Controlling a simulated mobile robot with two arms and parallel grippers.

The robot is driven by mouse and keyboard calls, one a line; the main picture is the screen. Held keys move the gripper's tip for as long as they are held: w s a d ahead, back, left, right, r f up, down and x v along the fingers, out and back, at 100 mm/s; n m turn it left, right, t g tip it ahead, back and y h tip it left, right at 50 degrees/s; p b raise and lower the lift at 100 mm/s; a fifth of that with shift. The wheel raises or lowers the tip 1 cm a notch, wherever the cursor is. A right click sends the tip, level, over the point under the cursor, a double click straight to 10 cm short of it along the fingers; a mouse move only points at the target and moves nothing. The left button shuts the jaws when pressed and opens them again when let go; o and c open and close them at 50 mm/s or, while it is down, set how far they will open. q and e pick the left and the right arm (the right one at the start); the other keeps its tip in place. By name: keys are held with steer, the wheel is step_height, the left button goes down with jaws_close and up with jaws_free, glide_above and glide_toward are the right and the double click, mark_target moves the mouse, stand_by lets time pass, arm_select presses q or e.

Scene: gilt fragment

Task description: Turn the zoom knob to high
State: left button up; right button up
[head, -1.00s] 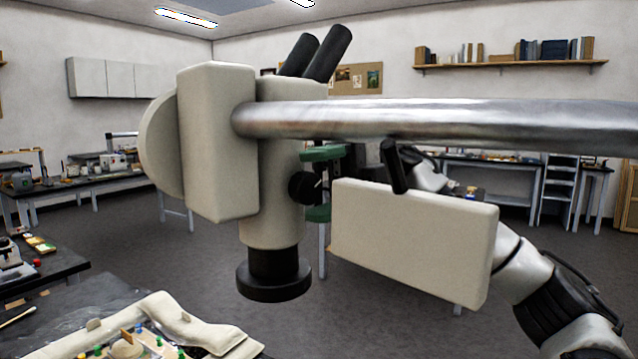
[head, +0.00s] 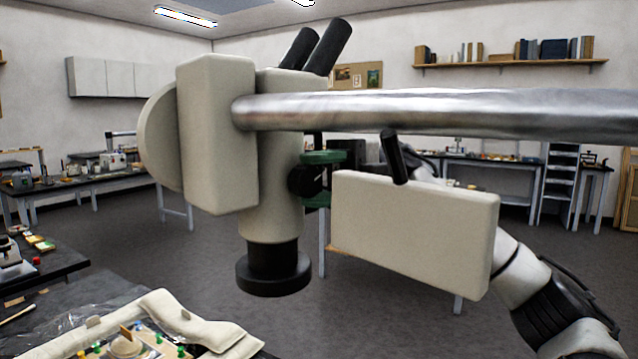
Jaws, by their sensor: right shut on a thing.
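The cream microscope head (head: 217,140) hangs from a thick metal boom (head: 430,112), with two black eyepieces above and a black objective ring (head: 273,275) below. The black zoom knob (head: 301,181) sits on the right side of its body, with a small pale mark on its right part. My right gripper (head: 316,180) has green fingers, one above and one below the knob, and it is shut on the knob. A cream box (head: 412,235) hides most of my right wrist. My left gripper is not in view.
The cream box with its black lever (head: 393,155) stands just right of the knob, in front of my right arm. The boom crosses above. A table (head: 60,315) with a beige cushion (head: 200,330) and pins is at lower left.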

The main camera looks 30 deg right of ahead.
steer(key=y+b, duration=0.1)
steer(key=f+y+b, duration=0.1)
steer(key=y+b, duration=0.1)
steer(key=shift+a+f+g, duration=0.1)
steer(key=shift+f+g, duration=0.05)
steer(key=shift+g, duration=0.25)
steer(key=shift+y+b, duration=0.9)
steer(key=shift+b, duration=0.05)
steer(key=shift+g, duration=0.3)
steer(key=o, duration=0.9)
steer(key=b+v, duration=0.1)
steer(key=v, duration=0.9)
steer(key=shift+d, duration=0.35)
steer(key=shift+f, duration=0.15)
